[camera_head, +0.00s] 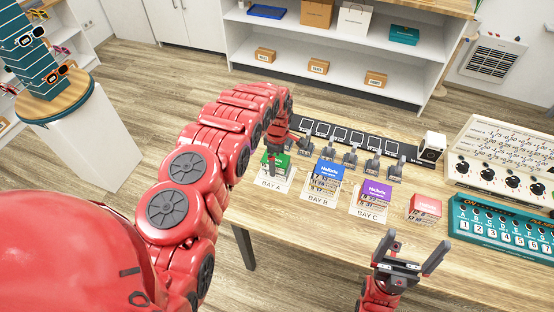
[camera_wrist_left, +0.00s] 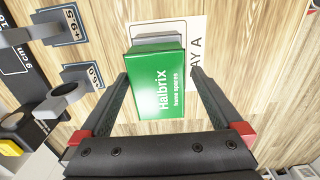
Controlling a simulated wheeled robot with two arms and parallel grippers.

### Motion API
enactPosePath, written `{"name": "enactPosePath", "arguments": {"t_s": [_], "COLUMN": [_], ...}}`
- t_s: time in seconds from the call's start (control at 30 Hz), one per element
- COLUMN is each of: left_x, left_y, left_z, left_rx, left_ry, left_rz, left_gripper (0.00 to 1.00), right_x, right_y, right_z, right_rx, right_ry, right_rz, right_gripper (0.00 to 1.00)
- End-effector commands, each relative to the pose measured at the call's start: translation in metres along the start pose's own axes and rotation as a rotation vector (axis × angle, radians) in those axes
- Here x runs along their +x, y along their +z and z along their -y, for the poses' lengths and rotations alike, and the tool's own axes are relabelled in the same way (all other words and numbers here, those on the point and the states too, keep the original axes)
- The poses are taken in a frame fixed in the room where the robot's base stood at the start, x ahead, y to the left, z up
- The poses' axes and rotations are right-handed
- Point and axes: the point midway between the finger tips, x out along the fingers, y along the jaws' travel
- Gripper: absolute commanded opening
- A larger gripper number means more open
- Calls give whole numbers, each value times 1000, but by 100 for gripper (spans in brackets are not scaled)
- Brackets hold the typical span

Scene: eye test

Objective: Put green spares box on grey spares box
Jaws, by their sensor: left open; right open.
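The green spares box (camera_head: 277,163) sits at the bay A card (camera_head: 272,182) on the table; it also shows in the left wrist view (camera_wrist_left: 158,88). My left gripper (camera_head: 277,155) is open over it. In the left wrist view, its two fingers (camera_wrist_left: 160,78) lie either side of the green box, not visibly closed on it. A pale grey part (camera_wrist_left: 160,40) shows at the green box's far end; I cannot tell whether it is a separate grey box. My right gripper (camera_head: 414,248) is open and empty near the table's front edge.
A blue box (camera_head: 327,172), a purple box (camera_head: 374,192) and a red box (camera_head: 425,207) stand in a row to the right. Several small grey stands (camera_head: 350,157) and a black strip (camera_head: 340,136) lie behind. A teal keyed panel (camera_head: 500,232) is at right.

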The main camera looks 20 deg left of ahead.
Motion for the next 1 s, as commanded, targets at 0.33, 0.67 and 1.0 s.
{"name": "enactPosePath", "arguments": {"t_s": [0.33, 0.67, 1.0], "left_x": [-25, -98, -121], "left_y": [0, 0, 0], "left_z": [0, 0, 0], "left_rx": [0, 1, 1], "left_ry": [1, 0, 0], "left_rz": [-1, 1, 1], "left_gripper": [100, 100, 100], "right_x": [-12, 2, 26], "right_y": [2, 0, -4], "right_z": [1, 0, -1], "right_rx": [0, 0, 0], "right_ry": [0, 0, 0], "right_rz": [0, 0, 0], "right_gripper": [100, 100, 100]}}
